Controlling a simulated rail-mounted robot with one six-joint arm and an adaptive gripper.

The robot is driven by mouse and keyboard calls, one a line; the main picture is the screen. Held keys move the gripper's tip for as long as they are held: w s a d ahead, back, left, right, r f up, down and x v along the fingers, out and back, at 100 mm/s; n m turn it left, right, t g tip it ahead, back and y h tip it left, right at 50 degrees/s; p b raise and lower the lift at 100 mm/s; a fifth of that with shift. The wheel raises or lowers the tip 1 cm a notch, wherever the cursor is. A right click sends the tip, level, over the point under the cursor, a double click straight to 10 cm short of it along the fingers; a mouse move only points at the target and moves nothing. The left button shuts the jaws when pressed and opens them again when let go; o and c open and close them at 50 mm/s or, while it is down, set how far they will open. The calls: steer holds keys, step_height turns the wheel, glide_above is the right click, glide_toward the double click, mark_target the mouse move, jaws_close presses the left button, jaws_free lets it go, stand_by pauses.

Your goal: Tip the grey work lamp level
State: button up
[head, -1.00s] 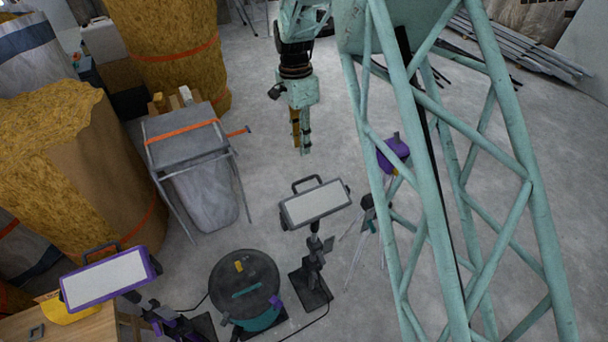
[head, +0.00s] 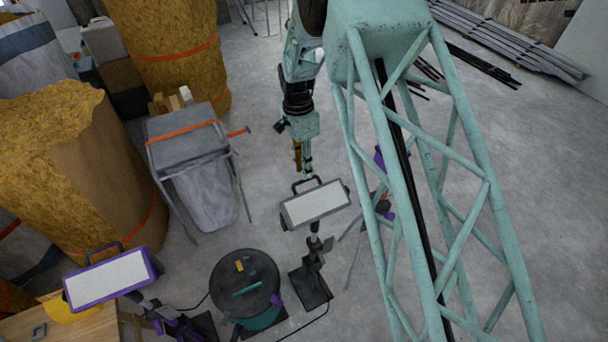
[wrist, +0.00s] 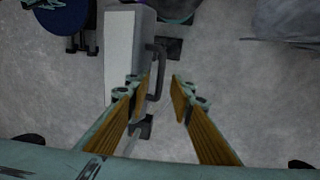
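The grey work lamp (head: 314,203) stands on its dark stand right of the round drum, its white panel tilted and its dark handle (head: 305,184) along the top back edge. My gripper (head: 303,172) hangs just behind the lamp, close to the handle. In the wrist view the lamp (wrist: 123,55) lies left of centre, and its handle (wrist: 157,72) shows just ahead of my fingers. My gripper (wrist: 160,85) is open, with a clear gap between its fingertips. Whether a finger touches the lamp I cannot tell.
A purple work lamp (head: 108,280) stands at lower left by a wooden table. A dark-topped drum (head: 244,278) sits left of the grey lamp, with a cable on the floor. A bin frame (head: 187,131) stands at left. Floor is clear behind the lamp.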

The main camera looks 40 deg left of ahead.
steer(key=shift+d+f, duration=0.2)
steer(key=shift+f, duration=1.6)
steer(key=shift+c, duration=0.5)
jaws_close()
